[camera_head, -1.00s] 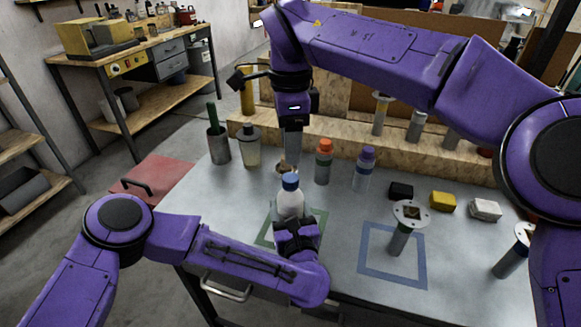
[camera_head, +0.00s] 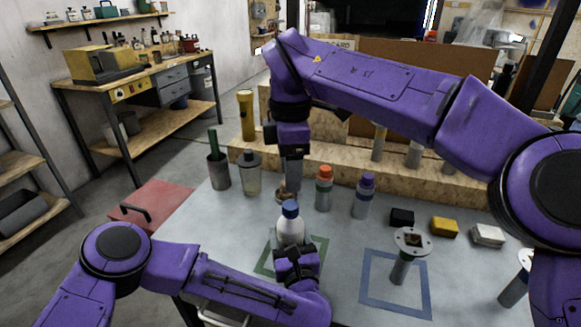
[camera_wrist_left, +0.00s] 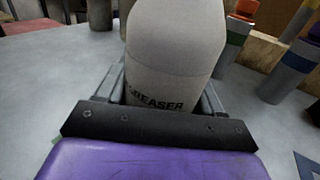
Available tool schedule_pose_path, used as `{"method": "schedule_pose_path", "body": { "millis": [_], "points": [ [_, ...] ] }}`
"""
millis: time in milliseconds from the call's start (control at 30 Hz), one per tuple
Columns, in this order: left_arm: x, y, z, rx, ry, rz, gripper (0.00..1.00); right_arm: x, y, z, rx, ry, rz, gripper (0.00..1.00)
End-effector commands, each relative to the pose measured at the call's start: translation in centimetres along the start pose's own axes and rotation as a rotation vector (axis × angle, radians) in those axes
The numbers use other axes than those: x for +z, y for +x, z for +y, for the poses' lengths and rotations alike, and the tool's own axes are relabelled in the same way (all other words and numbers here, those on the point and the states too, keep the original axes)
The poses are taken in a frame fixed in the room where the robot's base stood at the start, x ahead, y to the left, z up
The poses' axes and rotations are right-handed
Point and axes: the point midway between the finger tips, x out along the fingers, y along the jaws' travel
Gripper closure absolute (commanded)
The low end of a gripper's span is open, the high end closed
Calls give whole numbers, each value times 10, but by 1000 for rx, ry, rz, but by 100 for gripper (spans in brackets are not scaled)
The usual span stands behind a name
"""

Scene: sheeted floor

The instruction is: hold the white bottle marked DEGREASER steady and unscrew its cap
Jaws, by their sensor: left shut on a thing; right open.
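The white bottle (camera_head: 290,231) with a blue cap (camera_head: 290,208) stands upright at the green square outline on the table. In the left wrist view the bottle (camera_wrist_left: 170,60) shows part of the marking, "REASER". My left gripper (camera_head: 294,252) is shut around the bottle's body from the front; its fingers show on both sides in the wrist view. My right gripper (camera_head: 291,188) points down, open, just above and behind the blue cap in the head view. Its fingertips are partly hidden behind the cap, and I cannot tell the exact gap.
A bottle with an orange cap (camera_head: 324,188) and one with a purple cap (camera_head: 364,196) stand to the right. Black (camera_head: 402,217), yellow (camera_head: 444,227) and white (camera_head: 487,235) blocks lie further right. A flanged post (camera_head: 401,268) stands in the blue square. Two containers stand at the left.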

Motion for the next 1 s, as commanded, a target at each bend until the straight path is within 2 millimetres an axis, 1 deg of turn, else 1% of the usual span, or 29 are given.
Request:
{"method": "schedule_pose_path", "body": {
  "millis": [33, 100, 200, 333, 433, 500, 567, 800, 900, 1000],
  "points": [
    [0, 0, 0, 0, 0, 0, 100, 0, 0, 0, 0, 132, 1, 44],
    [0, 0, 0, 0, 0, 0, 100, 0, 0, 0, 0, 335, 1, 44],
    [0, 0, 0, 0, 0, 0, 100, 0, 0, 0, 0, 578, 2, 44],
    [0, 0, 0, 0, 0, 0, 100, 0, 0, 0, 1, 784, 2, 44],
    [0, 0, 0, 0, 0, 0, 100, 0, 1, 0, 0, 856, 1, 44],
    [0, 0, 0, 0, 0, 0, 100, 1, 6, 0, -1, 873, 0, 44],
    [0, 0, 0, 0, 0, 0, 100, 1, 15, 0, -3, 873, -1, 44],
    [0, 0, 0, 0, 0, -1, 100, 0, 59, 0, -3, 871, 0, 44],
    [0, 0, 0, 0, 0, 0, 100, 1, 72, 0, -1, 871, 1, 44],
    [0, 0, 0, 0, 0, 0, 100, 0, 78, 0, 0, 873, 2, 44]
  ]
}}
